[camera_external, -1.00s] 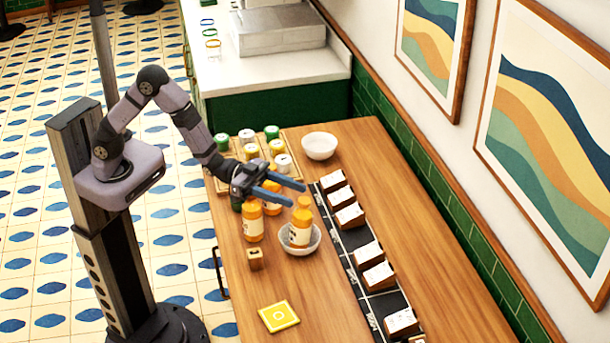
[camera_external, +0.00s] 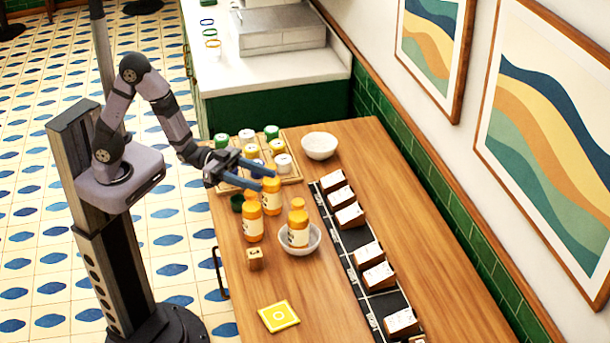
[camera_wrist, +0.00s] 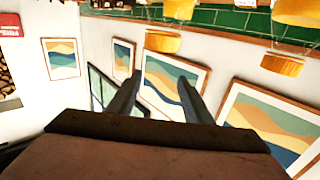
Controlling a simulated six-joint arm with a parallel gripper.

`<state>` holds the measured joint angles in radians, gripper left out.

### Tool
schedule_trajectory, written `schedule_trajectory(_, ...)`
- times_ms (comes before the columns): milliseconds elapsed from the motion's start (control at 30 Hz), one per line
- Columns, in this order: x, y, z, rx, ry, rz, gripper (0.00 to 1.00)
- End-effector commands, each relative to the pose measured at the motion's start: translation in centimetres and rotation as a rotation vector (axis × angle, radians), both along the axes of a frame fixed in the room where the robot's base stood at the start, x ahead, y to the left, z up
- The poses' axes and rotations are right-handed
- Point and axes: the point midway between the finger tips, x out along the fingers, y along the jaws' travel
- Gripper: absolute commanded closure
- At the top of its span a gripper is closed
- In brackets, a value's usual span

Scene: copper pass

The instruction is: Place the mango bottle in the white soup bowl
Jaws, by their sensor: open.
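Three similar orange bottles with pale labels show in the external view; I cannot read which is mango. One bottle (camera_external: 298,236) stands in a small white bowl (camera_external: 314,246). A second bottle (camera_external: 252,226) stands left of that bowl, and a third bottle (camera_external: 271,198) stands behind it. Another white bowl (camera_external: 319,147), empty as far as I see, sits at the far end. My gripper (camera_external: 268,179) is open and empty, just above and behind the third bottle.
Several cans (camera_external: 247,136) stand on a wooden tray (camera_external: 292,166) behind the bottles. A small wooden cube (camera_external: 255,259) and a yellow coaster (camera_external: 279,316) lie nearer. A black strip with brown boxes (camera_external: 349,216) runs along the right.

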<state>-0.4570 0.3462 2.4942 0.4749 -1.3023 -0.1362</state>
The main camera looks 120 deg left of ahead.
Motion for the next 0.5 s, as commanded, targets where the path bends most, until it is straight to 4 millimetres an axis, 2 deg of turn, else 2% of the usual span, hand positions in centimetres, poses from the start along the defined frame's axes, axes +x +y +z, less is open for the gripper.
schedule_trajectory(33, -0.3, 0.0, 0.4, -0.002, 0.006, 0.000, 0.54)
schedule_trajectory(500, -2.5, 0.0, 0.3, -0.001, 0.003, 0.000, 0.54)
